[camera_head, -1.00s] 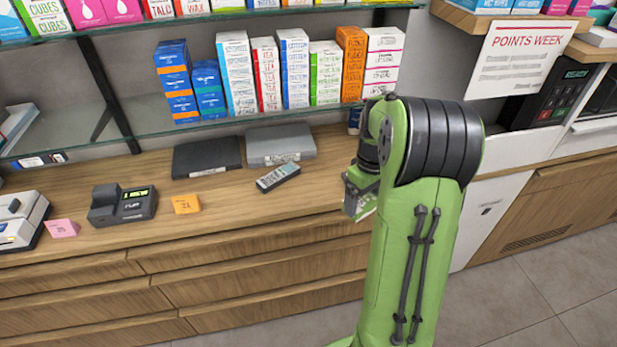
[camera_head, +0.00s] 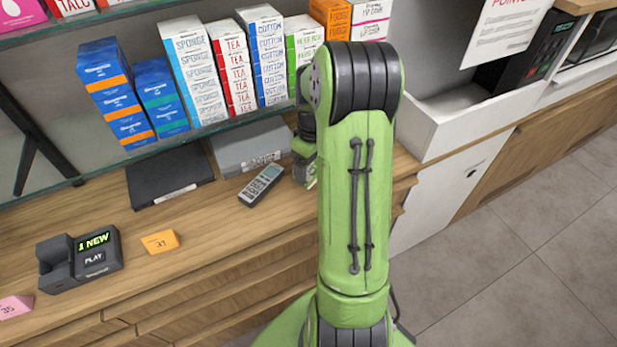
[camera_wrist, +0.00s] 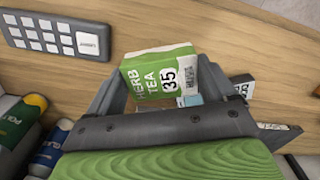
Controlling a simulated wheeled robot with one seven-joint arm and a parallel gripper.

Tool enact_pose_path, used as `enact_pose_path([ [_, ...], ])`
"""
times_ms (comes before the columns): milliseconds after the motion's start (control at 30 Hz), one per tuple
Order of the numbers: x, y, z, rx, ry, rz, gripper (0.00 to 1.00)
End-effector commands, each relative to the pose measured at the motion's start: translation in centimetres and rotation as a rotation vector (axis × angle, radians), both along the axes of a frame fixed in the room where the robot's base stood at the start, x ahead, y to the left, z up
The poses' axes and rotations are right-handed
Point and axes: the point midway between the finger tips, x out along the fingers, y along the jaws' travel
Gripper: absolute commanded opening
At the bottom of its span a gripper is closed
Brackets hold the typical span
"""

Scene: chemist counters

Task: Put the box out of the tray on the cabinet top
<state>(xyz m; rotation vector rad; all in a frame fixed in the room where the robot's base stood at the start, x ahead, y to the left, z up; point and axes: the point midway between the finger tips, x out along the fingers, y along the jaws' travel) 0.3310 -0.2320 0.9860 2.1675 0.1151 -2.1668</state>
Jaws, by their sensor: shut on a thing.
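A white and green herb tea box (camera_wrist: 160,72), marked 35, sits between the fingers of my gripper (camera_wrist: 158,84) in the wrist view. My gripper is shut on it. Wood of the cabinet top (camera_wrist: 215,50) shows beyond the box; I cannot tell whether they touch. In the head view the cabinet top (camera_head: 235,225) runs below the glass shelf. I cannot make out a tray for certain in either view.
A phone handset (camera_head: 261,185), a black flat case (camera_head: 168,176), a grey case (camera_head: 248,146), a small terminal (camera_head: 80,259) and an orange card (camera_head: 160,241) lie on the cabinet top. Boxes stand on the shelf above. A white open unit (camera_head: 455,115) stands right of my arm.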

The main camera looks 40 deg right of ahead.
Motion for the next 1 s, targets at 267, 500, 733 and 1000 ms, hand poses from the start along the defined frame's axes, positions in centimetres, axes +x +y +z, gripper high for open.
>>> enact_pose_path([
  [267,0.0,0.1,-4.4,0.002,0.0,0.001,0.53],
  [500,0.1,0.0,-4.5,-0.001,-0.002,0.001,0.53],
  [733,0.1,0.0,-4.8,-0.001,-0.001,0.001,1.0],
  [1000,0.1,0.0,-4.3,-0.001,-0.002,0.001,1.0],
])
